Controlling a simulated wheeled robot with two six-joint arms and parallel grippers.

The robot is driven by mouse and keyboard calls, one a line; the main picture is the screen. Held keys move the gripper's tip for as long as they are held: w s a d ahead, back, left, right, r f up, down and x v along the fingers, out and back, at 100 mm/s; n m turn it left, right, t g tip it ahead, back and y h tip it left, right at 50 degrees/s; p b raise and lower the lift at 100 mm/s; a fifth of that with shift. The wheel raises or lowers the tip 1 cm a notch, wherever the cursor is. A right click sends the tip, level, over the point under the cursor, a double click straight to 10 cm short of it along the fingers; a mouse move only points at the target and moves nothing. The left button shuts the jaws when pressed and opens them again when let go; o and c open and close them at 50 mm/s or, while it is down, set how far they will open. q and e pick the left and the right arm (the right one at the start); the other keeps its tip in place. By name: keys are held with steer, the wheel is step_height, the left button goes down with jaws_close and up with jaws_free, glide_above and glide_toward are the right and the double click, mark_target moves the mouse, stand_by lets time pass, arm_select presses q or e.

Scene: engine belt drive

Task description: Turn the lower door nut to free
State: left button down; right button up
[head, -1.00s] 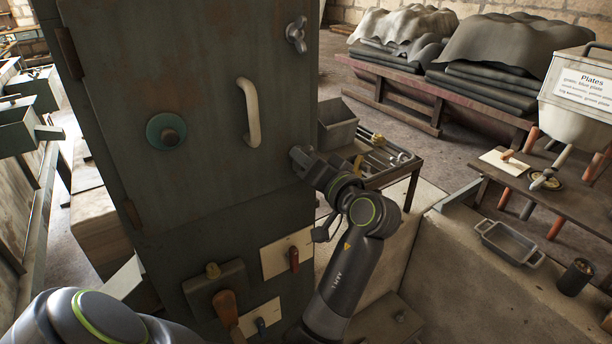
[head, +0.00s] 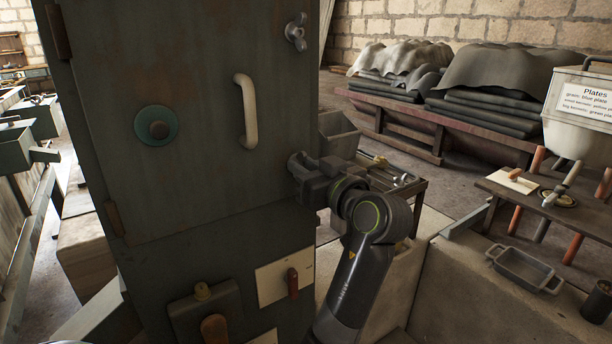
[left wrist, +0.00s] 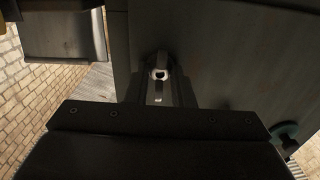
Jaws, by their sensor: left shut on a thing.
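The dark green door (head: 200,110) of the metal cabinet is shut and has a pale curved handle (head: 246,110). A grey wing nut (head: 296,32) sits at its upper right edge. My left gripper (head: 299,166) is at the door's lower right edge, and its jaws hide the lower nut in the head view. In the left wrist view the left gripper (left wrist: 160,84) is shut on the lower door nut (left wrist: 160,74), which shows as a small pale piece between the dark fingers. My right gripper is out of view.
A teal round knob (head: 156,125) is on the door. Below are a plate with a red lever (head: 292,284) and a box with a brown handle. A tray table (head: 412,184) and an open grey bin (head: 338,133) stand close behind my left gripper.

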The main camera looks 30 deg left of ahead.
arm_select(q)
steer(key=shift+n, duration=0.3)
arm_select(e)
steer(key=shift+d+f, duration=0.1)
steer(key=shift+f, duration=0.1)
arm_select(q)
steer(key=c, duration=1.3)
jaws_free()
steer(key=shift+o, duration=0.2)
steer(key=shift+d+f, duration=0.1)
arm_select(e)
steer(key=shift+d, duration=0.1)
